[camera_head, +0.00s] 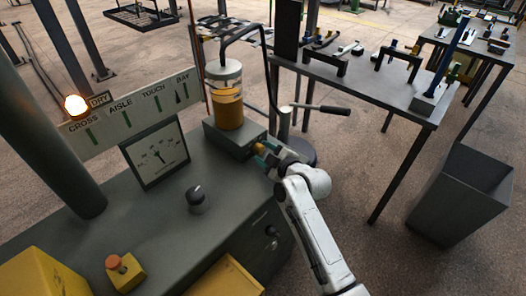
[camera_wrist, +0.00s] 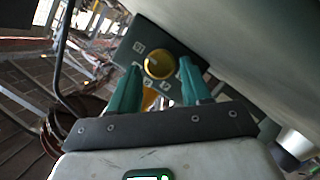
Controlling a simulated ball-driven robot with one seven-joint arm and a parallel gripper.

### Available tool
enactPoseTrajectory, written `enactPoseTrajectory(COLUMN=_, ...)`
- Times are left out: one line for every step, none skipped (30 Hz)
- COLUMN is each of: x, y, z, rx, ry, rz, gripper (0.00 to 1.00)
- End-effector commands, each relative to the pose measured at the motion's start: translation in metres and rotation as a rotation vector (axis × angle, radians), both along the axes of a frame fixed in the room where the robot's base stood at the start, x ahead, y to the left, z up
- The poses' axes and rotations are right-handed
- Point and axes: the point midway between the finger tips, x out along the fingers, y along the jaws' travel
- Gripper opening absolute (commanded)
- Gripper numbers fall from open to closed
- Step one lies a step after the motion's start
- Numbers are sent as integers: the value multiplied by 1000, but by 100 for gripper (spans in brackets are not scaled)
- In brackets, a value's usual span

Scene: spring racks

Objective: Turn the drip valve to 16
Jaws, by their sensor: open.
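The drip valve is a yellow-orange round knob (camera_wrist: 158,65) on a dark plate (camera_wrist: 128,45) with small pale labels around it, too small to read for sure. In the head view the knob (camera_head: 258,148) sits on the front of the grey block below the oil reservoir (camera_head: 225,105). My gripper (camera_wrist: 160,67) is open, its teal fingers on either side of the knob in the wrist picture, with small gaps showing. In the head view my gripper (camera_head: 263,154) is at the block's front, and its fingers partly hide the knob. The knob's setting cannot be read.
A grey bench (camera_head: 150,235) carries a dial gauge (camera_head: 155,155), a black knob (camera_head: 197,198) and a yellow box with an orange button (camera_head: 124,270). A lever handle (camera_head: 320,109) sticks out behind my gripper. A grey bin (camera_head: 460,195) and tables stand at right.

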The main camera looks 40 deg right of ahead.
Motion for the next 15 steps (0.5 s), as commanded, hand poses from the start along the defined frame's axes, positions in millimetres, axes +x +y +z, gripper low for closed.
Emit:
enactPoseTrajectory(x=5, y=-1, z=-1, rx=1, ry=0, rz=0, gripper=48)
enactPoseTrajectory(x=8, y=-2, z=-2, rx=0, ry=-1, rz=-1, gripper=48)
enactPoseTrajectory(x=10, y=-2, z=-2, rx=0, ry=-1, rz=-1, gripper=48)
enactPoseTrajectory(x=11, y=-3, z=-3, rx=0, ry=0, rz=0, gripper=48)
enactPoseTrajectory(x=12, y=-3, z=-4, rx=0, ry=1, rz=-1, gripper=48)
enactPoseTrajectory(x=13, y=-3, z=-4, rx=0, ry=1, rz=-1, gripper=48)
enactPoseTrajectory(x=14, y=-3, z=-4, rx=0, ry=1, rz=-1, gripper=48)
enactPoseTrajectory(x=14, y=-3, z=-4, rx=0, ry=0, rz=0, gripper=48)
enactPoseTrajectory(x=15, y=-3, z=-4, rx=0, ry=0, rz=0, gripper=48)
enactPoseTrajectory(x=15, y=-3, z=-4, rx=0, ry=0, rz=0, gripper=48)
enactPoseTrajectory(x=15, y=-3, z=-4, rx=0, ry=0, rz=0, gripper=48)
enactPoseTrajectory(x=15, y=-3, z=-4, rx=0, ry=0, rz=0, gripper=48)
enactPoseTrajectory(x=15, y=-3, z=-4, rx=0, ry=0, rz=0, gripper=48)
enactPoseTrajectory(x=15, y=-3, z=-4, rx=0, ry=0, rz=0, gripper=48)
enactPoseTrajectory(x=15, y=-3, z=-4, rx=0, ry=0, rz=0, gripper=46)
